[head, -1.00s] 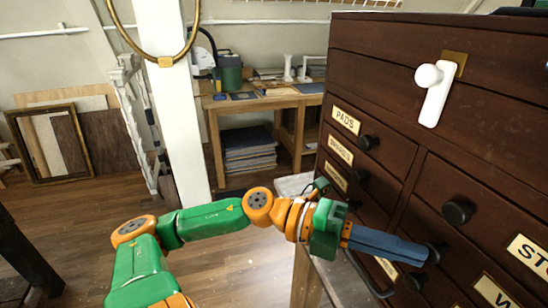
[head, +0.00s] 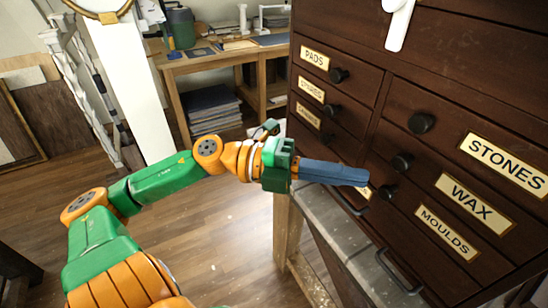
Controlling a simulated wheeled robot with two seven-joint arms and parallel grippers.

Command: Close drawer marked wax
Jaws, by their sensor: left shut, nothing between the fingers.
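The wax drawer (head: 448,191) is the middle one of the cabinet's right column, marked by a brass WAX label (head: 475,204). It has a round dark knob (head: 402,162). Its front looks about level with its neighbours, but I cannot tell whether it is fully closed. My left gripper (head: 366,177) comes in from the left with its blue fingers shut and empty. In the picture its tips end just left of the wax knob and the moulds knob (head: 387,192), seemingly apart from both. My right gripper is not in view.
The stones drawer (head: 450,137) is above and the moulds drawer (head: 400,222) below. Smaller drawers, one labelled PADS (head: 314,57), stand left. A grey-topped bench (head: 350,240) runs below the cabinet. A white handle (head: 398,25) hangs above.

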